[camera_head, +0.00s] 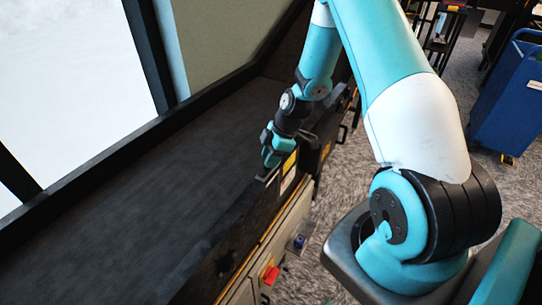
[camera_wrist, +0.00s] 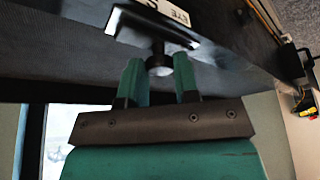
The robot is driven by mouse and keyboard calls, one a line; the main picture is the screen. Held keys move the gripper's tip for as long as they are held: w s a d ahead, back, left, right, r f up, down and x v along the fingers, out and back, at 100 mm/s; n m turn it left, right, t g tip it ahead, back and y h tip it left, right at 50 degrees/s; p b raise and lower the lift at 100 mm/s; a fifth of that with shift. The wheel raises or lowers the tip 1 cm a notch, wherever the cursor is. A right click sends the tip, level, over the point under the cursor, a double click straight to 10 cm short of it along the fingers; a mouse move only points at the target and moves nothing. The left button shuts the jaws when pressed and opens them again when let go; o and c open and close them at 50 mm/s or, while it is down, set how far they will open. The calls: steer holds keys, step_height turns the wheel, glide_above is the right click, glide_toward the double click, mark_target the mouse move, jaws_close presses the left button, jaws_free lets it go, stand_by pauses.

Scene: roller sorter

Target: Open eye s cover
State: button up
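The eye's cover (camera_wrist: 150,28) is a dark flat plate with a pale rim and a white label showing "EYE", at the top of the wrist view. A round dark knob (camera_wrist: 159,62) sticks out from it. My gripper (camera_wrist: 159,72) has its two teal fingers on either side of the knob, with the knob between the fingertips. Whether both fingers press on it is not clear. In the head view my gripper (camera_head: 268,158) is at the inner edge of the dark belt, and the arm hides the cover there.
The dark conveyor belt (camera_head: 110,210) fills the left of the head view. A blue cart (camera_head: 510,100) stands on the carpet at the right.

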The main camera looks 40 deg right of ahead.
jaws_close()
step_height(320, 180, up, 12)
steer(key=p, duration=0.5)
steer(key=shift+w, duration=0.15)
steer(key=o, duration=0.7)
jaws_free()
steer(key=shift+o, duration=0.9)
steer(key=shift+f, duration=0.1)
steer(key=b+v, duration=0.1)
steer(key=v, duration=1.6)
steer(key=shift+s+d+b, duration=0.15)
steer(key=shift+s+b, duration=0.1)
steer(key=shift+b, duration=0.1)
